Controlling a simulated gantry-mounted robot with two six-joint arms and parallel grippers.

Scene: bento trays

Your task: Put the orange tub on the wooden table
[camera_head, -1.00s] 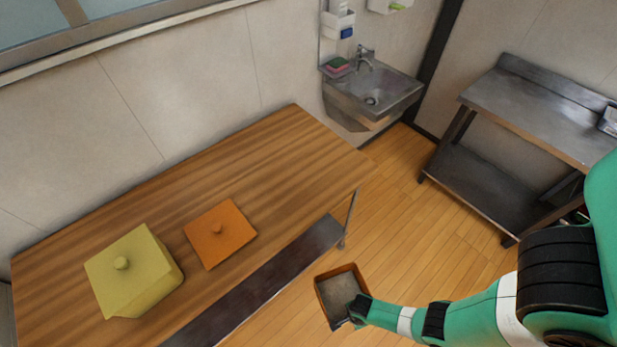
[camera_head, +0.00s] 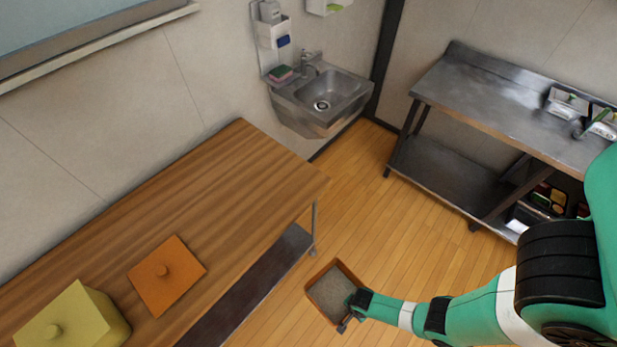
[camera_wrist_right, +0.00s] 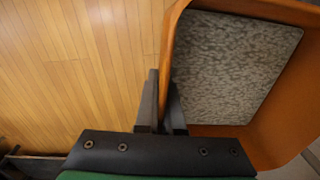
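The orange tub (camera_head: 313,299) is open-topped, with a grey speckled block filling much of its inside. It hangs over the wooden floor, to the right of the wooden table (camera_head: 225,185) in the head view. My right gripper (camera_head: 350,307) is shut on the tub's wall; in the right wrist view the fingers (camera_wrist_right: 161,108) pinch the orange tub's wall (camera_wrist_right: 283,138) between them. A flat orange lid (camera_head: 182,284) with a knob lies on the table. My left gripper is not in view.
A yellow lidded box (camera_head: 95,315) stands on the table at the lower left. The table's far end is clear. A wall sink (camera_head: 325,95) and a steel bench (camera_head: 500,100) stand at the back. Open floor (camera_head: 385,225) lies between table and bench.

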